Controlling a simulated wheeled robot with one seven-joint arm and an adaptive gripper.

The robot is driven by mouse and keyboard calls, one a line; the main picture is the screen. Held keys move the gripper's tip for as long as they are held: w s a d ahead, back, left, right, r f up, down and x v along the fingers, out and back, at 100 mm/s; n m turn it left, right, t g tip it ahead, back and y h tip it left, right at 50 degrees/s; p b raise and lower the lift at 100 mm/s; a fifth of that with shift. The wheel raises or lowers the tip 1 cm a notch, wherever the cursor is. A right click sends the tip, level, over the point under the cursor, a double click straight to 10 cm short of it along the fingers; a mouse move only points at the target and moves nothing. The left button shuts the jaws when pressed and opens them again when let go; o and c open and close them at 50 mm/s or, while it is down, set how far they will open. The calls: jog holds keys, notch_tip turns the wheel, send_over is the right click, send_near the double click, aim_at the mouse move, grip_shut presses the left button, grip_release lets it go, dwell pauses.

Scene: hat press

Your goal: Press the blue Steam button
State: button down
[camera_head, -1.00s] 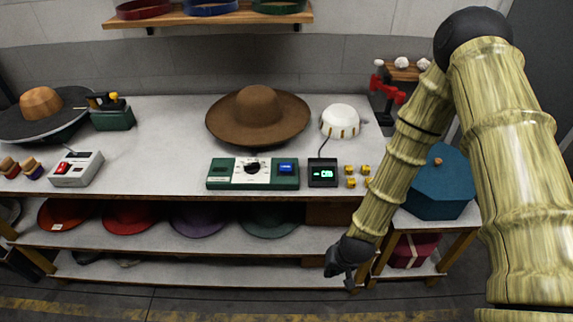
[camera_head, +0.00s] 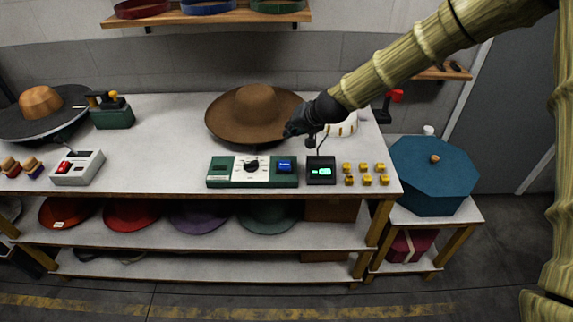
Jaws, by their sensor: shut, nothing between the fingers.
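A white panel with a black dial (camera_head: 251,166) fills the middle of that box. My gripper (camera_head: 290,130) is shut and empty. It shows just above and behind the blue button in the picture, by the right brim of the brown hat (camera_head: 254,110). It appears apart from the button. My arm reaches in from the upper right and partly hides the white dome behind it.
A small black display (camera_head: 321,171) with green digits stands right of the control box. Several yellow pieces (camera_head: 366,174) lie beside it. A grey box with a red switch (camera_head: 77,168) is at left. A blue octagonal box (camera_head: 434,174) stands on the lower side table.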

aim_at(287, 163)
jog(key=shift+a+f+t, duration=0.3)
jog(key=shift+a+f, duration=0.25)
jog(key=shift+f, duration=0.1)
jog(key=shift+f+b, duration=3.05)
jog(key=shift+f, duration=1.35)
jog(key=shift+f, duration=0.2)
jog(key=shift+f+b, duration=0.25)
jog(key=shift+b, duration=0.05)
